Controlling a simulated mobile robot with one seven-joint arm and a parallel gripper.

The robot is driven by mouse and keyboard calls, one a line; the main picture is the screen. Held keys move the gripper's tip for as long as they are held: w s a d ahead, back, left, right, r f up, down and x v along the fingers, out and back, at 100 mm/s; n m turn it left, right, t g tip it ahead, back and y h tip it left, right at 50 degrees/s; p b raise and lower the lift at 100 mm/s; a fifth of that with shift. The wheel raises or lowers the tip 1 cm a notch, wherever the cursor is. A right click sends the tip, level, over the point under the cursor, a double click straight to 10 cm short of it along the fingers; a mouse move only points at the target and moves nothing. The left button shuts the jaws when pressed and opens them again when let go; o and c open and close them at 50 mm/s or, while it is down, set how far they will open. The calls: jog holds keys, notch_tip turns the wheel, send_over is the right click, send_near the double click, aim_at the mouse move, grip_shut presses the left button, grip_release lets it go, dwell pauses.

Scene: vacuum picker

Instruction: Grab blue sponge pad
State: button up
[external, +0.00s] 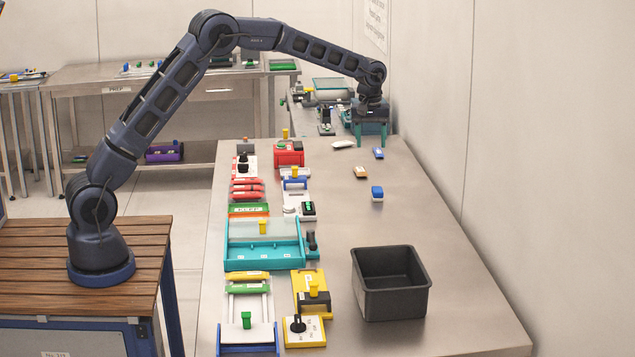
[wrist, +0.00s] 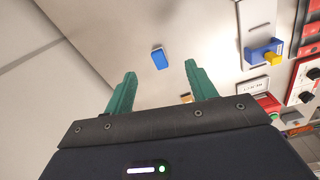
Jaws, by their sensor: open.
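Two small blue pads lie on the steel table in the external view. I cannot tell which is the sponge pad. My gripper (external: 370,143) points down above the far part of the table. Its teal fingers, also in the wrist view (wrist: 161,68), are apart with nothing between them.
An orange pad (external: 361,172) and a white pad (external: 343,144) lie close by. A dark open bin (external: 391,283) stands at the near right. Several coloured devices, including a teal tray (external: 262,257), line the left side. A wall rises along the right edge.

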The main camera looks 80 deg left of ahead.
jog(key=n, duration=0.2)
send_over(378, 189)
notch_tip(378, 189, down, 9)
jog(key=shift+g, duration=0.3)
jog(key=f, duration=0.5)
jog(key=shift+s, duration=0.3)
jog(key=shift+w+f, duration=0.15)
jog(key=shift+f, duration=1.2)
jog(key=shift+w+f, duration=0.15)
jog(key=shift+f, duration=1.15)
jog(key=shift+c, duration=0.5)
jog(key=c, duration=0.9)
